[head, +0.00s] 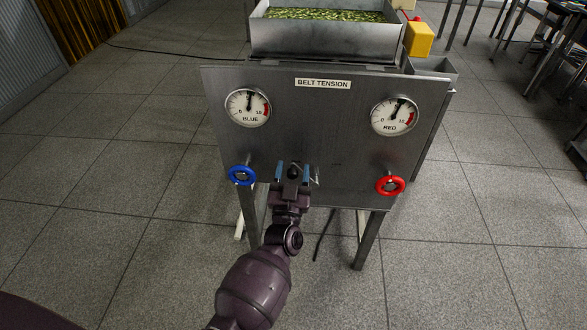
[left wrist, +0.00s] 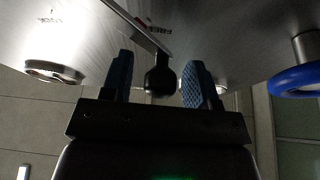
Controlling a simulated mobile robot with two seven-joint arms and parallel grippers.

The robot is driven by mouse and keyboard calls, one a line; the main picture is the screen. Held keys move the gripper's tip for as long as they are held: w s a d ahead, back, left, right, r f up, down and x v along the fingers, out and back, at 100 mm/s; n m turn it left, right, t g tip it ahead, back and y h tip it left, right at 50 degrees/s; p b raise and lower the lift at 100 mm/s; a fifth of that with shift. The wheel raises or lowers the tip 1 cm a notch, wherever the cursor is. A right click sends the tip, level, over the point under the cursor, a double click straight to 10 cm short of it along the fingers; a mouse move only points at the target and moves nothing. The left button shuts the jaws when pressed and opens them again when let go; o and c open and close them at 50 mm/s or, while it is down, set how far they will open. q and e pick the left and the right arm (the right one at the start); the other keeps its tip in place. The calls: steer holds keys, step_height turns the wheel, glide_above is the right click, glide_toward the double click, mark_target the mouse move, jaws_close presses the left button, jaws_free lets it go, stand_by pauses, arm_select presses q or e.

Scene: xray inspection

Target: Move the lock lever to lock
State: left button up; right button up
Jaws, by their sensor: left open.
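The lock lever is a metal bar (left wrist: 138,27) ending in a black knob (left wrist: 160,80) in the left wrist view. The bar lies beside the FREE label (left wrist: 151,24). The LOCK label (left wrist: 48,21) is further left there, and both labels appear upside down. My left gripper (head: 293,173) is open at the lower middle of the panel. Its blue fingers (left wrist: 160,84) stand on either side of the knob, with gaps visible in the wrist view. In the head view the gripper hides most of the lever and the labels. My right gripper is not in view.
The metal panel (head: 320,135) carries two gauges, a blue handwheel (head: 241,175) left of the gripper and a red handwheel (head: 390,186) to the right. A hopper (head: 325,40) of green pieces and a yellow box (head: 419,39) stand behind. The floor around is mostly clear.

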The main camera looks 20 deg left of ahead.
arm_select(q)
steer(key=shift+w+r, duration=0.15)
steer(key=shift+w, duration=0.15)
steer(key=shift+c, duration=0.3)
jaws_close()
